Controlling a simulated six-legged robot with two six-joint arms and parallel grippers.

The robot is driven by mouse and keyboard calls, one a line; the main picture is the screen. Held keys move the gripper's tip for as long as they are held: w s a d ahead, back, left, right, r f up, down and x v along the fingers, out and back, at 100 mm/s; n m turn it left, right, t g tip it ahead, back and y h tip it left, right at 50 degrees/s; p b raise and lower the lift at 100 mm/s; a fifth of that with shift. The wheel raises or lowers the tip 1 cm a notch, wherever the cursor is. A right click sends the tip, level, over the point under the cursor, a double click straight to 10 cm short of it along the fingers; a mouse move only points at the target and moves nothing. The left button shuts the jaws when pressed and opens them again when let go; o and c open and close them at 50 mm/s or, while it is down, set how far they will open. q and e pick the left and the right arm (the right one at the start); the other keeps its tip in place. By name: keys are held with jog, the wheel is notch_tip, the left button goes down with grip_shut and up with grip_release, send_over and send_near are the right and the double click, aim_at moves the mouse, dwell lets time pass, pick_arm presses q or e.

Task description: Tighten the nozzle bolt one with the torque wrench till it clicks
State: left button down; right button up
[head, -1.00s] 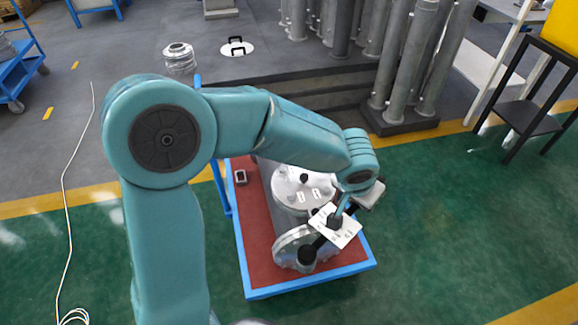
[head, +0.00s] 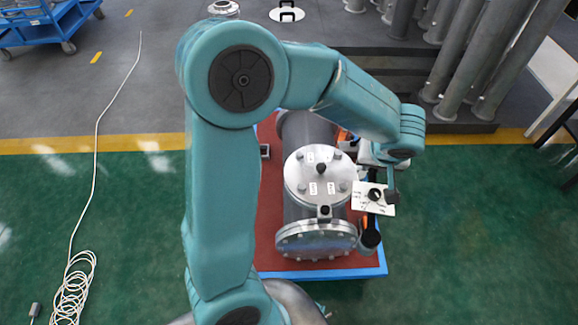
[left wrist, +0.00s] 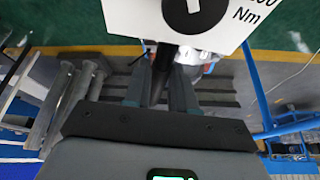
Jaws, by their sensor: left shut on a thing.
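The grey flanged shell (head: 302,215) lies on a red-topped stand. Its round nozzle cover (head: 318,185) faces up, with several bolts and small white labels near its rim; I cannot read which bolt is one. My left gripper (head: 391,193) is right of the cover, shut on the torque wrench (head: 370,240). The wrench's white dial plate (head: 384,207) shows beside the gripper. The wrench's thick dark end is right of the front flange, apart from the nozzle bolts. In the left wrist view, the fingers (left wrist: 160,85) close around the dark shaft below the plate (left wrist: 120,15). My right gripper is not in view.
The red stand (head: 268,225) has a blue edge. A small dark block (head: 265,151) lies on it at the left. Grey pipes (head: 490,60) stand behind at the right.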

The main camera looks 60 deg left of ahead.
pick_arm(q)
jog(key=s+a+f+n+g+b, duration=0.3)
jog(key=s+a+n, duration=0.4)
jog(key=n, duration=0.3)
jog(key=s+a+f+n+g+h+b, duration=0.1)
jog(key=s+a+f+n+g+b, duration=0.3)
jog(key=n, duration=0.7)
jog(key=s+a+b, duration=0.2)
jog(key=s+a, duration=0.1)
jog(key=a, duration=0.1)
jog(key=shift+a+f+g+h, duration=0.2)
jog(key=shift+f+g+h, duration=0.1)
jog(key=shift+g, duration=0.1)
jog(key=shift+b, duration=0.3)
notch_tip(320, 180, down, 5)
jog(key=b, duration=0.4)
jog(key=shift+b, duration=0.4)
jog(key=shift+b, duration=0.3)
